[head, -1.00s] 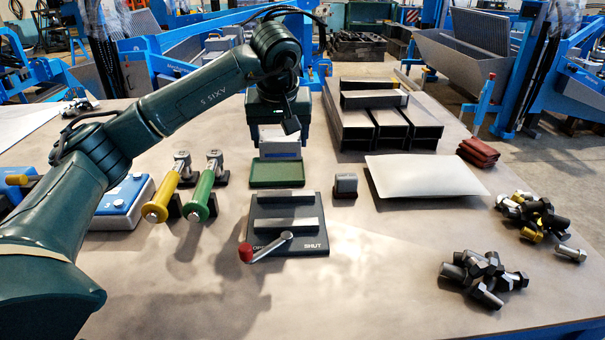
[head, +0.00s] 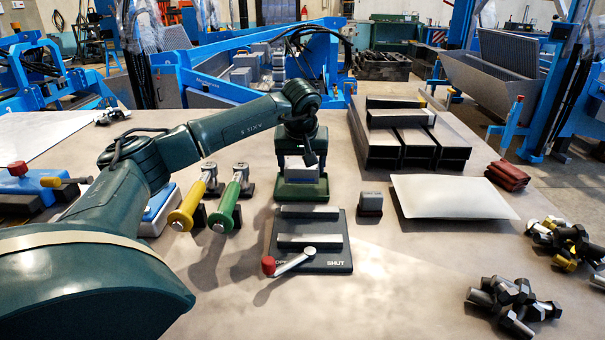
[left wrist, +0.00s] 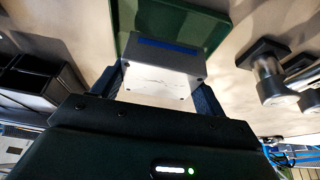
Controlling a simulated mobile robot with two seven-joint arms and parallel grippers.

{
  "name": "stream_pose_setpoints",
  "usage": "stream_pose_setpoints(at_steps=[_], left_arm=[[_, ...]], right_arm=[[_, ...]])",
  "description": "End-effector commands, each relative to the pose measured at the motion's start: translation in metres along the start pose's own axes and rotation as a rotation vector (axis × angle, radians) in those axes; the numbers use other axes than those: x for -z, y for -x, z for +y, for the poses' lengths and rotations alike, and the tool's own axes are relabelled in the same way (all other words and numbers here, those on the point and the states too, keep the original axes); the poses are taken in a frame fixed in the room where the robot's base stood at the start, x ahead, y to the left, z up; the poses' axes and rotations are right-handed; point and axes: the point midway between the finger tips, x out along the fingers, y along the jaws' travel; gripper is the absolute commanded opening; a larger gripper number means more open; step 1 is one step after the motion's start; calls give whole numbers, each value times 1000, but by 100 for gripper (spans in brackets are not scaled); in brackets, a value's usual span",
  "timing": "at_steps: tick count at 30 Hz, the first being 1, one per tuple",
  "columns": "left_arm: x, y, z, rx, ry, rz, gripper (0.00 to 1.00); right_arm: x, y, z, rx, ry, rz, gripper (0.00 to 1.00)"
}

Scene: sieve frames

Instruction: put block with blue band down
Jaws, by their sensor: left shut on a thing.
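My left gripper (head: 301,164) is shut on the block with the blue band (head: 302,170), a pale grey block. In the left wrist view the block's blue band (left wrist: 168,45) shows on the side towards the green tray, and a finger of the gripper (left wrist: 160,88) lies at each side of it. The green tray (head: 301,196) is under the block in the head view, and its green floor also shows in the left wrist view (left wrist: 185,22). The block overlaps the tray's back part. I cannot tell whether it touches the tray floor. My right gripper is not in view.
A dark lever fixture (head: 338,262) stands in front of the tray. Yellow-handled (head: 190,207) and green-handled (head: 226,206) tools are at its left. A small grey block (head: 371,204) and a white pad (head: 452,197) lie to the right, with dark open boxes (head: 403,150) behind.

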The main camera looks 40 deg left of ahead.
Motion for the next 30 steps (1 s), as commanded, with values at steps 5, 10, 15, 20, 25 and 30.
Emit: stream_pose_setpoints(at_steps=[5, 10, 15, 20, 25, 30], left_arm=[[-9, -21, 0, 0, 1, 0, 34], [-9, -22, 0, -2, 2, 2, 34], [-10, -24, 0, -1, 1, 1, 34], [-11, -25, 0, 0, 0, -1, 82], [-11, -25, 0, 0, 0, -1, 82], [-9, -16, 1, -2, 0, 1, 82]], right_arm=[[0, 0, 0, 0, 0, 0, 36], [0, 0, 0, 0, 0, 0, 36], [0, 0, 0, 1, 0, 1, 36], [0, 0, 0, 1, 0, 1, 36], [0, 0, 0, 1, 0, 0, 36], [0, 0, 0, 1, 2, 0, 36]])
